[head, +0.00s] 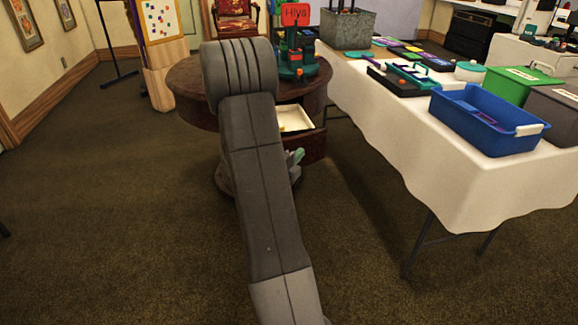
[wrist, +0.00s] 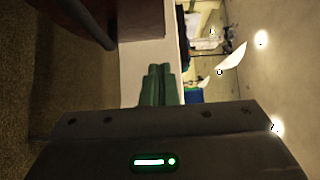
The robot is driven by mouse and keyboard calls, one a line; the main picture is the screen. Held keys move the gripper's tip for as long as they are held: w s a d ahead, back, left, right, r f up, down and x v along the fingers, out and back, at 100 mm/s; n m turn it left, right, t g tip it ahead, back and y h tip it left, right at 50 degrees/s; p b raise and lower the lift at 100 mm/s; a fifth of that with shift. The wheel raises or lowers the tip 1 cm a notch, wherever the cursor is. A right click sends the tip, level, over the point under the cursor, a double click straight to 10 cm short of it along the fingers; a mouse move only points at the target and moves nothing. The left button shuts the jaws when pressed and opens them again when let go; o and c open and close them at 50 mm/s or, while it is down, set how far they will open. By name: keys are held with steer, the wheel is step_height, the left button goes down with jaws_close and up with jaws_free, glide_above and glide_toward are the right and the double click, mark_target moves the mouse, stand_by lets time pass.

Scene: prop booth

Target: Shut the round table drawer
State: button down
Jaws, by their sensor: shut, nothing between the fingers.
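The round table (head: 190,88) is dark brown wood and stands beyond my arm in the head view. Its drawer (head: 314,147) is pulled out on the right side, showing a cream inside (head: 292,118). My arm hides part of the table and the drawer's left part. My gripper (head: 298,156) shows its green fingertips just in front of the drawer's lower front; I cannot tell if they touch. In the wrist view, turned sideways, the green fingers (wrist: 158,84) are together and empty. A brown wooden panel (wrist: 140,20) lies beyond them, perhaps the drawer front.
A long table with a white cloth (head: 400,150) stands close on the right, holding a blue bin (head: 487,120), a green box (head: 520,85) and other props. Carpet on the left is clear.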

mark_target(302, 140)
steer(key=shift+w+a, duration=0.15)
steer(key=shift+w, duration=1.15)
steer(key=shift+w+a, duration=0.15)
steer(key=shift+w, duration=1.15)
steer(key=shift+w+b, duration=0.1)
steer(key=shift+b, duration=0.2)
